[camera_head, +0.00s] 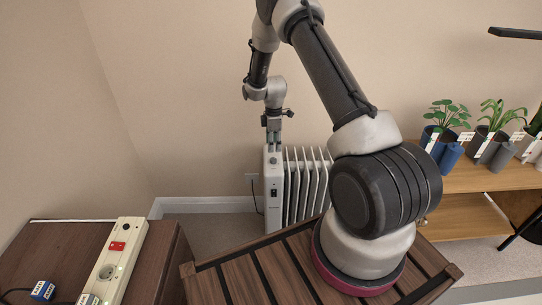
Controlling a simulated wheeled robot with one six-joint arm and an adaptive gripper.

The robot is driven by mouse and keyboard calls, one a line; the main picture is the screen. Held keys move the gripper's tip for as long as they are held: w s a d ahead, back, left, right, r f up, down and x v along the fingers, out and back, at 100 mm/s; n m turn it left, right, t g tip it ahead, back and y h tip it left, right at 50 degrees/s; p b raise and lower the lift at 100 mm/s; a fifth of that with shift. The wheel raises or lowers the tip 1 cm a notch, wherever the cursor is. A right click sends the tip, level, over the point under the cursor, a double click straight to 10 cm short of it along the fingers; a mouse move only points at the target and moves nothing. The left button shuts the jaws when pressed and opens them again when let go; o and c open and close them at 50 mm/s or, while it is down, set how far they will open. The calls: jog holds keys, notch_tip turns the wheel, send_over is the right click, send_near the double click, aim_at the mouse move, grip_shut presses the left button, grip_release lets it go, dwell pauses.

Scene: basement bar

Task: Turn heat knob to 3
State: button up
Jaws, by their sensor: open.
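A white oil-filled radiator (305,180) stands on the floor against the back wall, partly hidden behind my arm. Its narrow control panel (274,200) faces me, with a dark switch on it and a round heat knob (274,161) near the top. The knob's numbers are too small to read. My gripper (273,146) points down just above the knob at the top of the panel. It is open with nothing visibly held. I cannot tell whether the fingertips touch the knob.
A wooden shelf (475,178) at the right holds several potted plants.

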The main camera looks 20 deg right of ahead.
aim_at(273, 159)
notch_tip(273, 159, down, 8)
jog(key=shift+r, duration=0.1)
dwell(0.4)
grip_shut()
